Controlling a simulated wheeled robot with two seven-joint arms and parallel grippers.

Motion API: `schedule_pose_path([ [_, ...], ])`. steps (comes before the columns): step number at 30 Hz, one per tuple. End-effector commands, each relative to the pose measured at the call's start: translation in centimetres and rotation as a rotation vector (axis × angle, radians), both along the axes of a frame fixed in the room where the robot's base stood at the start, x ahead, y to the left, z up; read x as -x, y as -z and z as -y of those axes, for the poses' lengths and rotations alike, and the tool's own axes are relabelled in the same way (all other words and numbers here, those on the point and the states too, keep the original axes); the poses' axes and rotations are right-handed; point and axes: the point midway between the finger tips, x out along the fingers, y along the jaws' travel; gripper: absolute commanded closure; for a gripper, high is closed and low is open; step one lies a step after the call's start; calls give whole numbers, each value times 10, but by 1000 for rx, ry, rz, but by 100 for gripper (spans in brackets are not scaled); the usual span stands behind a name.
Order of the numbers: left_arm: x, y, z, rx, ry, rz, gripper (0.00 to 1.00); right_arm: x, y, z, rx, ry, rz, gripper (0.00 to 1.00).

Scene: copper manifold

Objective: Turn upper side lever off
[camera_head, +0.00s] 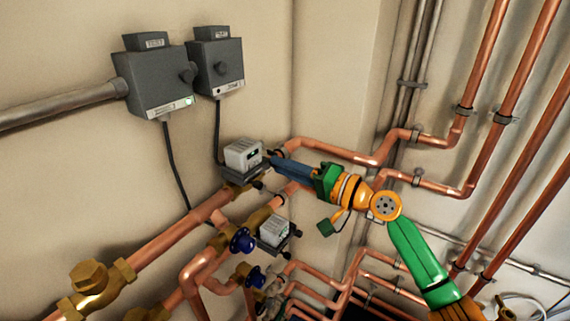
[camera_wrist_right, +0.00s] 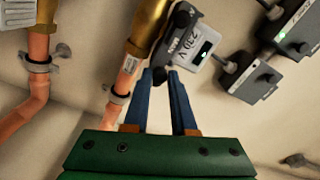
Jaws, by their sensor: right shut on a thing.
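The upper valve unit (camera_head: 243,154) is a light grey box with a small display, mounted on a brass and copper pipe. It also shows in the right wrist view (camera_wrist_right: 197,42), marked "230 V". A dark side lever (camera_wrist_right: 162,74) is at its near side, mostly hidden by my fingers. My right gripper (camera_head: 273,160) reaches in from the right, its blue fingers at the unit's right side. In the wrist view the fingertips (camera_wrist_right: 160,73) are close together, shut on the side lever. The lever's exact angle is hard to tell. My left gripper is not in view.
A second grey unit (camera_head: 273,232) sits just below, with blue valve knobs (camera_head: 243,241) near it. Two dark grey switch boxes (camera_head: 155,80) hang on the wall at upper left. Copper pipes (camera_head: 365,160) run close beside and below my right arm.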

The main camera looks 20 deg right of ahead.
Motion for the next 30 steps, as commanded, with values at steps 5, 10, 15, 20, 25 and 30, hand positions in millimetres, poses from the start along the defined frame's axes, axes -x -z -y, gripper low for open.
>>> schedule_pose_path([
  [5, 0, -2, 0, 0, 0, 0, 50, 0, -4, 1, -18, 4, -3, 100],
  [10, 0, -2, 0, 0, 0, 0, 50, 0, -4, 1, -21, 4, -5, 100],
  [15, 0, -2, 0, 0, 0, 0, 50, -1, -4, 1, -21, 4, -5, 100],
  [20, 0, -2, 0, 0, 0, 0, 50, 0, -3, 1, -20, 3, -6, 45],
  [25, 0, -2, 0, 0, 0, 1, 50, 0, -2, 1, -17, 2, -9, 45],
  [30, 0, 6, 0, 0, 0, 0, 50, 6, 3, 6, -17, 2, -11, 45],
])
